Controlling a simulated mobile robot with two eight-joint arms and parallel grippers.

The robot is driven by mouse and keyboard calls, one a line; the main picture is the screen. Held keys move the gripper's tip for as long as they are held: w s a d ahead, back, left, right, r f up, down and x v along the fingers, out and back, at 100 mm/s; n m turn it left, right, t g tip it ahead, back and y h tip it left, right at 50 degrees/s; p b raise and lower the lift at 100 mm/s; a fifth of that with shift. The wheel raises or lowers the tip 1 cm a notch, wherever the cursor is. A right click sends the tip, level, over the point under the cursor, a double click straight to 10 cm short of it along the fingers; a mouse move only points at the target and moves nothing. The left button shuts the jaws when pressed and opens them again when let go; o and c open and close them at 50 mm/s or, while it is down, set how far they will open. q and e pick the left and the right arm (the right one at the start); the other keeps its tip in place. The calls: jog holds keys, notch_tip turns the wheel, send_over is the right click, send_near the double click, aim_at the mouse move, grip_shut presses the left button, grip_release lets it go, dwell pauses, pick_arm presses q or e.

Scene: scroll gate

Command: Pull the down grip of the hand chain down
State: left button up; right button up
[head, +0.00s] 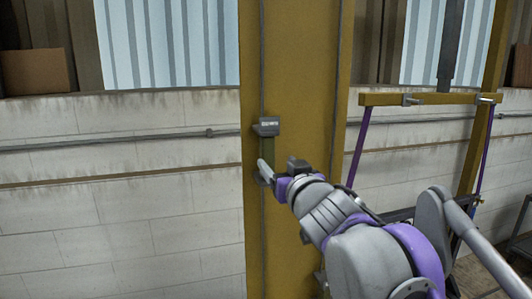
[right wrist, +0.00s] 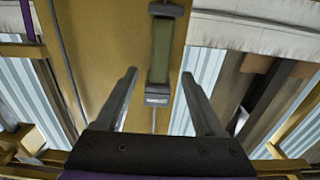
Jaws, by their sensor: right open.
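The hand chain (head: 262,65) runs down the front of a yellow column. On it hangs a grip (head: 268,148), a green bar between two grey end blocks, the upper block bearing a small label. I cannot read which grip it is. The same grip shows in the right wrist view (right wrist: 162,52), upside down there. My right gripper (head: 263,170) is at the lower part of the grip, its fingers partly covering it. In the right wrist view my right gripper (right wrist: 160,74) is open, with the grip lying in line between the spread fingers. Contact cannot be told. My left gripper is out of view.
The yellow column (head: 300,90) stands right behind the grip. A yellow crossbar (head: 430,98) with purple straps is to the right. A pale block wall (head: 120,200) with a pipe is at left, and a cardboard box (head: 35,71) stands on its ledge.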

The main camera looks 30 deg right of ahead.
aim_at(269, 154)
jog(key=p+x, duration=0.1)
jog(key=x, duration=0.6)
jog(key=shift+w, duration=0.4)
jog(key=shift+w+d, duration=0.15)
jog(key=shift+w, duration=0.4)
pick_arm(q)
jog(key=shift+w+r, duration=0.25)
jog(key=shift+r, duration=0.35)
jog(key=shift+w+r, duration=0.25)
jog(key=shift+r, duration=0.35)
pick_arm(e)
grip_shut()
